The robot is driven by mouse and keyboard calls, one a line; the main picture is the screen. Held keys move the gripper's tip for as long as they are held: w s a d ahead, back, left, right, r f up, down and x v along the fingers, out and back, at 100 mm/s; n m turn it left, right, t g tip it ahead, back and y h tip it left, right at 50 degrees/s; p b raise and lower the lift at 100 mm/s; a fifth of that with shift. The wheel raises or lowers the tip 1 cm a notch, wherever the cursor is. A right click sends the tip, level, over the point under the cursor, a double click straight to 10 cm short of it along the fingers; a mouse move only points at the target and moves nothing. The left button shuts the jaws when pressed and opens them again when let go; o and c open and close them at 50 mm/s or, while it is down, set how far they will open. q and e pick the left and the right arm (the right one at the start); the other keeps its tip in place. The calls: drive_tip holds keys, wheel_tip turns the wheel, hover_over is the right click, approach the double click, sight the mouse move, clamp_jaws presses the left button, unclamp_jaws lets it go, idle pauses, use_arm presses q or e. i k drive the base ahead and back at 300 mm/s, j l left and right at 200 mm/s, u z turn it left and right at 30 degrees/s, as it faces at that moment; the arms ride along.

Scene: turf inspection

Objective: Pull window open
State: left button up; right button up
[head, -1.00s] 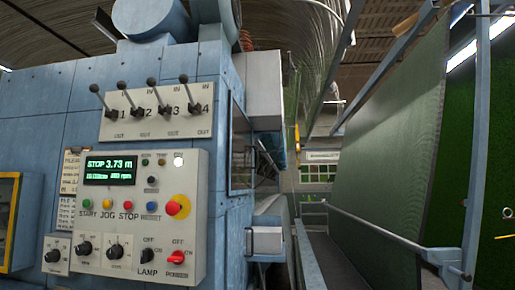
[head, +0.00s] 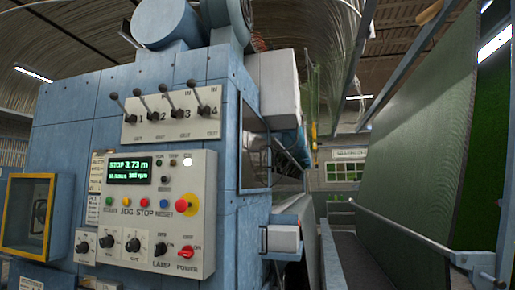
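A yellow-framed window (head: 54,214) is on the blue machine (head: 60,135) at the lower left, with a dark pane and a small round shape behind it. It looks shut. A second, dark glazed opening with a metal frame (head: 256,160) is on the machine's side, right of the control panel (head: 205,215). I cannot tell whether it is open. Neither of my grippers shows in the head view.
The panel has coloured buttons, knobs and a lit green display (head: 130,171). Several black levers (head: 160,100) stick out above it. A large green turf sheet (head: 415,140) hangs at the right beside metal rails. A narrow passage lies between.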

sight(253, 157)
drive_tip(key=i+l, duration=0.25)
drive_tip(key=i, duration=0.15)
drive_tip(key=i+l+z, duration=0.1)
drive_tip(key=i+l, duration=0.15)
drive_tip(key=i, duration=0.15)
drive_tip(key=i+l, duration=0.2)
drive_tip(key=i, duration=0.2)
